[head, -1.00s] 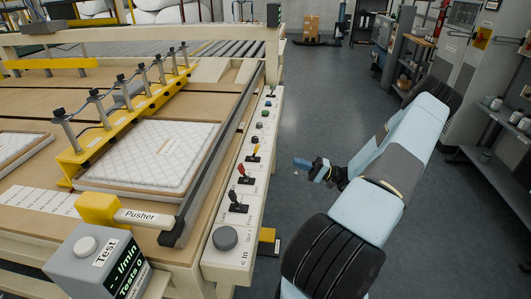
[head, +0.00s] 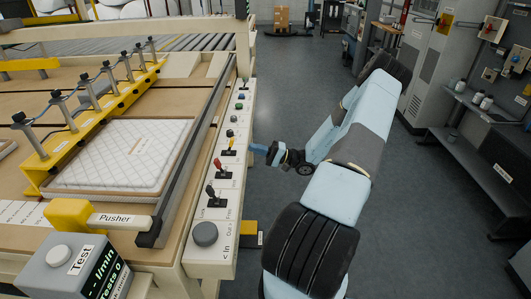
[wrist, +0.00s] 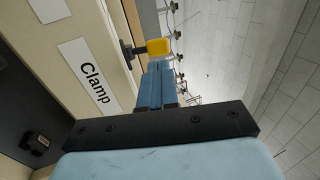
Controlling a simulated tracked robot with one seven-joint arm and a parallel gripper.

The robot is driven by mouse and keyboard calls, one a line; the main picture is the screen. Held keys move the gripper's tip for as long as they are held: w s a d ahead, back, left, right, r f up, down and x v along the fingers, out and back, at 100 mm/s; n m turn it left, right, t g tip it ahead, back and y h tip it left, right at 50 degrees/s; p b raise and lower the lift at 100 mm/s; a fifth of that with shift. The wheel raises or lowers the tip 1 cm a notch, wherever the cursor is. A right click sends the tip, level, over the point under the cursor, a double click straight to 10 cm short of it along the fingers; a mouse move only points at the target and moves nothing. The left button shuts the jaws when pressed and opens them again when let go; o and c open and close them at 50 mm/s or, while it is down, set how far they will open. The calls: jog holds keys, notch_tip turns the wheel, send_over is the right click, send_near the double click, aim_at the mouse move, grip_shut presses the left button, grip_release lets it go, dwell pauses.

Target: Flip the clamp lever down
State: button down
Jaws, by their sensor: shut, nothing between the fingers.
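The clamp lever is a small lever with a yellow handle (head: 231,143) on the cream control panel (head: 226,198). Its handle sticks up. In the wrist view its yellow knob (wrist: 157,47) stands on a dark stem, near a white label reading "Clamp" (wrist: 92,78). My gripper (head: 257,148) is just right of the panel, level with the yellow lever. Its blue fingers (wrist: 157,68) are shut and empty, with their tips close to the yellow knob in the wrist view. I cannot tell whether they touch it.
A red lever (head: 218,166) and a black lever (head: 211,192) stand nearer along the panel, then a large grey knob (head: 205,234). Small buttons (head: 234,119) lie beyond. A grey test box (head: 75,265) is at the near left. Floor right of my arm is free.

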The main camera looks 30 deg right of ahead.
aim_at(231, 146)
jog(key=shift+x, duration=2.85)
